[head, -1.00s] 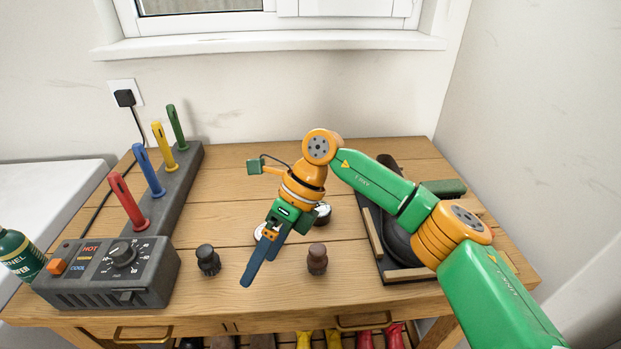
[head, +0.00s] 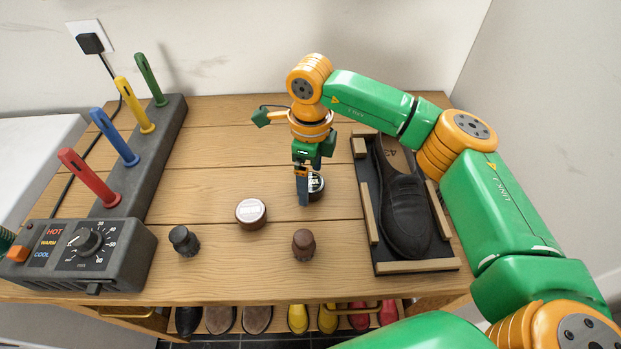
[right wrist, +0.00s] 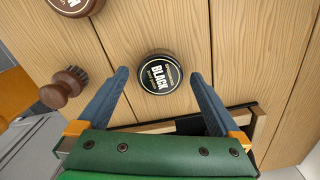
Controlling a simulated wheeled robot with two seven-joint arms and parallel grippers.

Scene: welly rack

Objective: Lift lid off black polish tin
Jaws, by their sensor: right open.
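The black polish tin (head: 317,186) stands on the wooden table, partly hidden behind my right gripper in the head view. In the right wrist view the black polish tin (right wrist: 160,75) shows from above with its dark lid on, marked BLACK in white. My right gripper (head: 304,200) points down at the tin. In the right wrist view its two blue fingers (right wrist: 160,72) are open, one on each side of the tin, with gaps between fingers and tin. My left gripper is not in view.
A brown-sided tin (head: 251,213) with a white-topped lid stands left of the gripper. Two small brushes, one dark (head: 184,241) and one brown (head: 303,245), stand nearer the front edge. A tray (head: 417,266) with a black shoe is on the right. A dryer unit (head: 122,249) with coloured posts fills the left.

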